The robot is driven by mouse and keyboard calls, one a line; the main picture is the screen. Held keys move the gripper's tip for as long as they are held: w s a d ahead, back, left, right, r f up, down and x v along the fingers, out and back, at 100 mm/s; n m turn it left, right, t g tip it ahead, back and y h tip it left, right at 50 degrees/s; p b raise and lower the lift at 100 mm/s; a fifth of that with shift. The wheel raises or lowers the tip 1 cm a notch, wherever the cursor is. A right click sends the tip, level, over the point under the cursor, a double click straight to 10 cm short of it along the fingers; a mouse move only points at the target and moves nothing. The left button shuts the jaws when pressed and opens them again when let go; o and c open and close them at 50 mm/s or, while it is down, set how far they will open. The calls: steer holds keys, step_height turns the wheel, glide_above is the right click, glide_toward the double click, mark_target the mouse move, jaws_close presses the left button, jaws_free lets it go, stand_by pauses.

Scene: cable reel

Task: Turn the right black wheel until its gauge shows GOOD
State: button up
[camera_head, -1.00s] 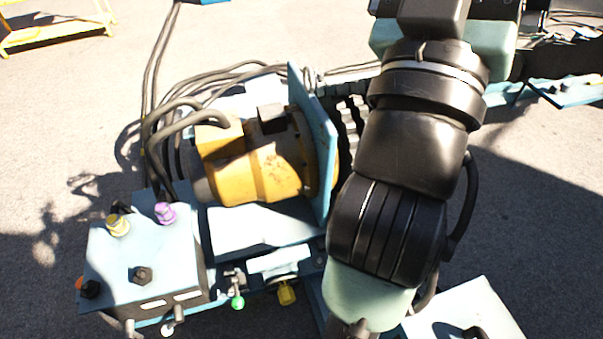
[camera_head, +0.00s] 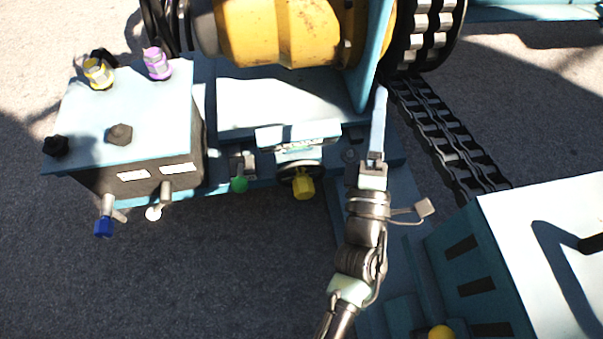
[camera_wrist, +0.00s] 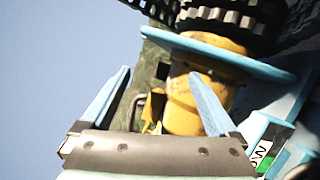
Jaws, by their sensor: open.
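Several dark knobs are on the blue control box at the left of the head view: a black knob (camera_head: 121,133) on its top, another black knob (camera_head: 55,146) at its left edge, and one partly hidden behind the yellow knob. I cannot tell which is the right black wheel. Two small white panels (camera_head: 133,176) on its front are unreadable. My gripper (camera_head: 379,98) is beside the yellow drum, well right of the box. In the wrist view, its two light blue fingers (camera_wrist: 160,74) are spread with nothing held. A gauge-like label (camera_wrist: 262,152) with green and partial lettering shows there.
A yellow drum (camera_head: 285,30) and blue plate stand behind my gripper. A chain track (camera_head: 445,130) runs to its right. A blue cabinet (camera_head: 490,240) fills the lower right. Yellow (camera_head: 303,187), green and blue knobs stick out in front. Ground between is clear.

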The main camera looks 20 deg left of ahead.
steer(key=s+a+f+n+g+y+b, duration=0.1)
steer(key=s+a+f+n+g+b, duration=0.2)
steer(key=f, duration=0.8)
steer(key=s+f+n+y+b, duration=0.2)
steer(key=s+f+b, duration=0.15)
steer(key=f, duration=0.75)
steer(key=n+g+y+b, duration=0.1)
steer(key=n+g+b, duration=0.2)
steer(key=b, duration=0.2)
glide_toward(303, 197)
steer(key=b+x, duration=0.5)
steer(key=x, duration=0.7)
steer(key=shift+f, duration=0.15)
steer(key=shift+c, duration=0.2)
jaws_close()
